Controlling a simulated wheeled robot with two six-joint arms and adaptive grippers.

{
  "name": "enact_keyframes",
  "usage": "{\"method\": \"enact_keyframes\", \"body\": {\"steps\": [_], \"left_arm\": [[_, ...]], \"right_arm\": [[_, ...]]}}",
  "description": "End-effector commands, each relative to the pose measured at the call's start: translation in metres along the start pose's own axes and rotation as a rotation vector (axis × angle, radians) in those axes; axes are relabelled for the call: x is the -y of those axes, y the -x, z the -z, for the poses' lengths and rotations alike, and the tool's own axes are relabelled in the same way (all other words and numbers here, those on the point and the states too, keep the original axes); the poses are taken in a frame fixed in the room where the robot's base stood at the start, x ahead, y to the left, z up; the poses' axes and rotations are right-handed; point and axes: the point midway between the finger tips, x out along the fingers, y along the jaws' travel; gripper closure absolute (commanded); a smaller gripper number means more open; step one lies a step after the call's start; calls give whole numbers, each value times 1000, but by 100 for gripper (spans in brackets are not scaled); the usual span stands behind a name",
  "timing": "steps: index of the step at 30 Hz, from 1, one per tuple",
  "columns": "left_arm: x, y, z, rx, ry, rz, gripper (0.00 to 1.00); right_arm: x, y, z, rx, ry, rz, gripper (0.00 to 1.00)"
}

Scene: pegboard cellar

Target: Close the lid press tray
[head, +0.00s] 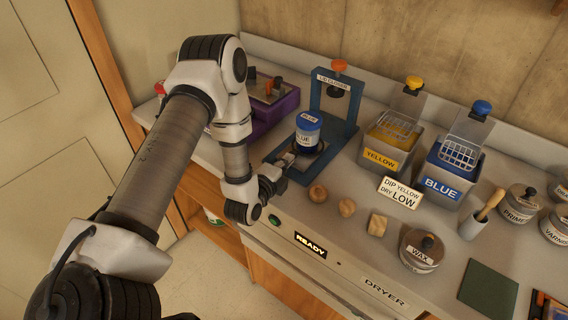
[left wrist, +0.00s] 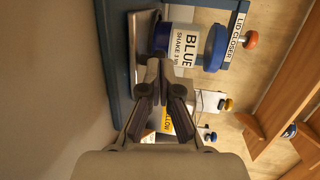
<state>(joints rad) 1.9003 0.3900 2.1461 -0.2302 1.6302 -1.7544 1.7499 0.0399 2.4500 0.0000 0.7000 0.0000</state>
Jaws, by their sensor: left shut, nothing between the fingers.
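The blue lid press (head: 330,104), labelled LID CLOSER and topped by an orange knob, stands on the bench. Its tray (left wrist: 144,50) shows as a pale plate under the can in the left wrist view. A can labelled BLUE (head: 308,131) stands upright on the tray, in front of the press's upright frame. It also shows in the left wrist view (left wrist: 186,47). My left gripper (head: 287,161) is shut and empty at the tray's front, close to the can's lower side. Whether it touches the tray, I cannot tell. My right gripper is out of view.
A purple box (head: 283,107) stands left of the press, partly behind my left arm. YELLOW (head: 380,155) and BLUE (head: 443,183) dip tanks stand to the right. Wooden pieces (head: 347,207) lie along the front edge. A WAX jar (head: 421,252) sits farther right.

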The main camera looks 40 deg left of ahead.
Motion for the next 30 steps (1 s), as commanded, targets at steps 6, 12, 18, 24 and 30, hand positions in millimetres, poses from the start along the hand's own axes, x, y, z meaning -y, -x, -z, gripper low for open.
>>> {"method": "enact_keyframes", "body": {"steps": [6,12,18,24,30], "left_arm": [[6,-37,6,-2,-1,6,100],[12,-80,13,-1,-2,6,100],[18,-116,19,-1,0,5,100],[23,-136,22,-1,-1,3,100],[25,-141,23,-1,0,3,100]], "right_arm": [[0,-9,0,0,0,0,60],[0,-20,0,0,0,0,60],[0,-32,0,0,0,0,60],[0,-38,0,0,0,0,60],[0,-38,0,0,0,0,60]]}}
